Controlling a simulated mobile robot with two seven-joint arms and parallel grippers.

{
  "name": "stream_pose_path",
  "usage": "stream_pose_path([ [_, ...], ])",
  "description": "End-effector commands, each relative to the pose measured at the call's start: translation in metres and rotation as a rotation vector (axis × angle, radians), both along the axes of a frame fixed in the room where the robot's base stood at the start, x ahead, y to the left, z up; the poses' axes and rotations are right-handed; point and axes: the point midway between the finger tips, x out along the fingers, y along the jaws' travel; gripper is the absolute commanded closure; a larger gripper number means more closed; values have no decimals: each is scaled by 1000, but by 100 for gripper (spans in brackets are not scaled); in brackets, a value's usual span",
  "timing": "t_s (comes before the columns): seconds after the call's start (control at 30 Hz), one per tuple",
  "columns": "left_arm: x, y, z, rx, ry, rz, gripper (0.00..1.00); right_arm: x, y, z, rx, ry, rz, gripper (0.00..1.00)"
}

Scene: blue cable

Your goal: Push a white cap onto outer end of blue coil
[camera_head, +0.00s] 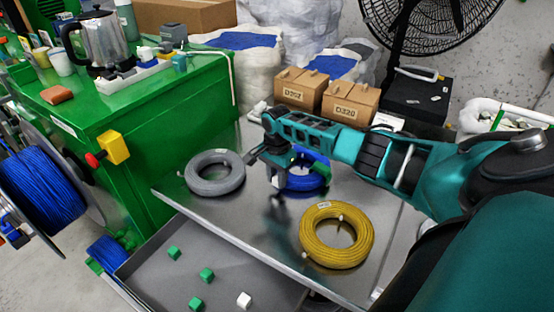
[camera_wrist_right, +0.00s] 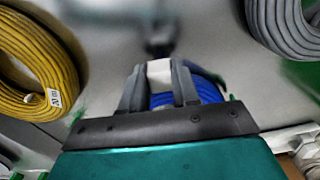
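The blue coil (camera_head: 308,178) lies on the metal table between the grey and yellow coils, partly hidden by my right arm. My right gripper (camera_head: 277,181) is at the coil's left side, pointing down. In the wrist view, the fingers of the right gripper (camera_wrist_right: 159,86) are closed on a white cap (camera_wrist_right: 159,72). The blue coil (camera_wrist_right: 205,90) shows behind and between the fingers. I cannot tell whether the cap touches the coil's cable end, which is not clearly visible. Another white cap (camera_head: 244,300) lies in the lower tray. My left gripper is not in view.
A grey coil (camera_head: 214,171) lies left of the blue one and a yellow coil (camera_head: 337,236) in front, to the right. Several green caps (camera_head: 206,275) lie in the lower tray (camera_head: 160,267). A green cabinet (camera_head: 170,120) borders the table at left; cardboard boxes (camera_head: 350,102) stand behind.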

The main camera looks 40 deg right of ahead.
Motion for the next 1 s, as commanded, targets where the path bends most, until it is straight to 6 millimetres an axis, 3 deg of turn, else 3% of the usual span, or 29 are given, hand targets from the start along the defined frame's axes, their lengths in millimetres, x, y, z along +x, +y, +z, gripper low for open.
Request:
stream_pose_path([
  [0.2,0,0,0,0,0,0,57,0,0,-1,0,1,0,64],
  [0.53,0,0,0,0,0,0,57,0,0,0,0,1,0,34],
  [0.8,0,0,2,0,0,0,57,0,0,1,0,1,0,34],
  [1.0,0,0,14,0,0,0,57,0,0,12,0,1,0,34],
])
